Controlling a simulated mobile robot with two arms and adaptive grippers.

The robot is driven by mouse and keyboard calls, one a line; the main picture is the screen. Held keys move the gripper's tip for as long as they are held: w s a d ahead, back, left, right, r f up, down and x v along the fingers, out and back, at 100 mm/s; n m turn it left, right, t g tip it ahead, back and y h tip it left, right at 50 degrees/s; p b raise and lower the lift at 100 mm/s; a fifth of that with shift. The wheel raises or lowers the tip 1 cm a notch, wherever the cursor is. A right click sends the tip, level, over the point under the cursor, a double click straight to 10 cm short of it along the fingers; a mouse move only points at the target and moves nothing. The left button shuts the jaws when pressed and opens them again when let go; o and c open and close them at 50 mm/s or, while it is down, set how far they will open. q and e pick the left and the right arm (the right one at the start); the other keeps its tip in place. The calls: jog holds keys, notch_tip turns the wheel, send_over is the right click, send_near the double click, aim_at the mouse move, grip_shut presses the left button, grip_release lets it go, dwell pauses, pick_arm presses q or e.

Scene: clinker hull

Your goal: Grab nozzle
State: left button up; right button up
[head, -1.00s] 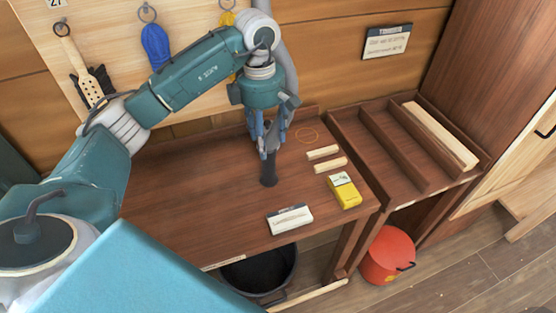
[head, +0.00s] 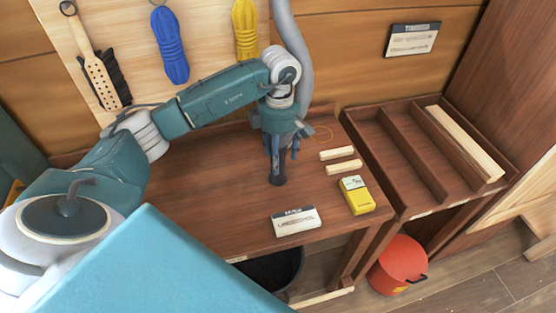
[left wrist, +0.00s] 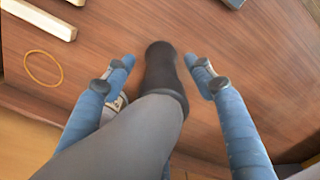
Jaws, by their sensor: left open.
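The nozzle (head: 278,180) is a dark, tapered piece standing on the wooden workbench (head: 215,205). In the left wrist view the nozzle (left wrist: 163,72) joins the end of a grey hose (left wrist: 125,140). The hose (head: 300,45) also runs down the wall behind my arm in the head view. My left gripper (head: 278,162) points down at the nozzle and is open. In the left wrist view its blue fingers (left wrist: 164,65) stand on either side of the nozzle, with gaps visible. My right gripper is not in view.
Two pale wood strips (head: 343,167), a yellow meter (head: 356,195) and a white label block (head: 296,221) lie right of the nozzle. A divided tray (head: 390,150) stands farther right, above a red bucket (head: 397,265). The bench's left part is clear.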

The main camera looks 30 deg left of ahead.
aim_at(280, 180)
pick_arm(q)
jog(key=shift+a+f+p, duration=0.15)
jog(key=shift+f+p, duration=0.5)
jog(key=shift+f, duration=1.3)
grip_shut()
